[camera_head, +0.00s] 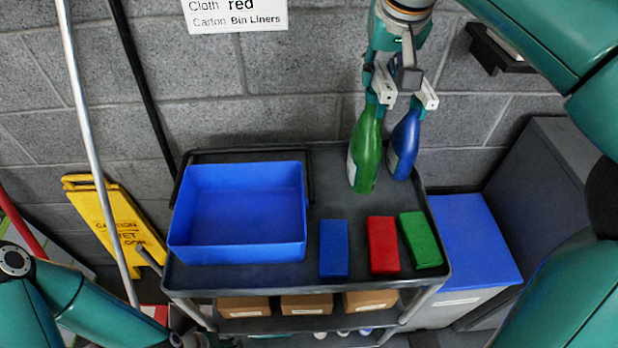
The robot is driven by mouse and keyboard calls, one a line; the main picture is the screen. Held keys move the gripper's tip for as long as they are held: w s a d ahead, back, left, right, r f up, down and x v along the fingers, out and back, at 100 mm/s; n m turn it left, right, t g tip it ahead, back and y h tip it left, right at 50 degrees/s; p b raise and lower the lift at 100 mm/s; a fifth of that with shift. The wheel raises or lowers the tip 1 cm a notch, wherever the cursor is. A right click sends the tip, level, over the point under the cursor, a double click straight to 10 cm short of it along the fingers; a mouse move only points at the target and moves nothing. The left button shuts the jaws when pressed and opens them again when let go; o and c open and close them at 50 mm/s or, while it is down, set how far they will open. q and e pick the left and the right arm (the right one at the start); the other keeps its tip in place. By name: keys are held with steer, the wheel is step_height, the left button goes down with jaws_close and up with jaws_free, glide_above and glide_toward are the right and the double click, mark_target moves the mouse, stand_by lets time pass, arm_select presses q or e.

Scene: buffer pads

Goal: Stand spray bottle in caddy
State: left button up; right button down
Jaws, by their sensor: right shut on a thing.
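A green spray bottle (365,150) and a blue spray bottle (405,145) stand side by side at the back right of the cart top. My right gripper (405,92) comes down from above, around the bottles' upper parts. It is shut, seemingly on the blue spray bottle's neck; its fingers partly hide both bottle heads. The blue caddy (236,253), an open bin, sits on the left of the cart top and looks empty. My left arm shows at the lower left, but its gripper is out of view.
The dark cart top (338,205) also carries a blue block (334,248), a red block (383,245) and a green block (420,240) at the front right. Cardboard boxes (307,304) sit below. A yellow caution sign (112,222) stands left; a blue-lidded bin (465,240) stands right.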

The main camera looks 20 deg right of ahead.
mark_target(371, 115)
step_height(371, 115, down, 10)
steer(key=shift+w+a+r+b, duration=0.15)
steer(key=shift+r+b, duration=0.1)
steer(key=shift+b, duration=0.35)
steer(key=c, duration=1.4)
jaws_free()
steer(key=shift+f, duration=0.2)
steer(key=o, duration=0.4)
steer(key=shift+o, duration=0.2)
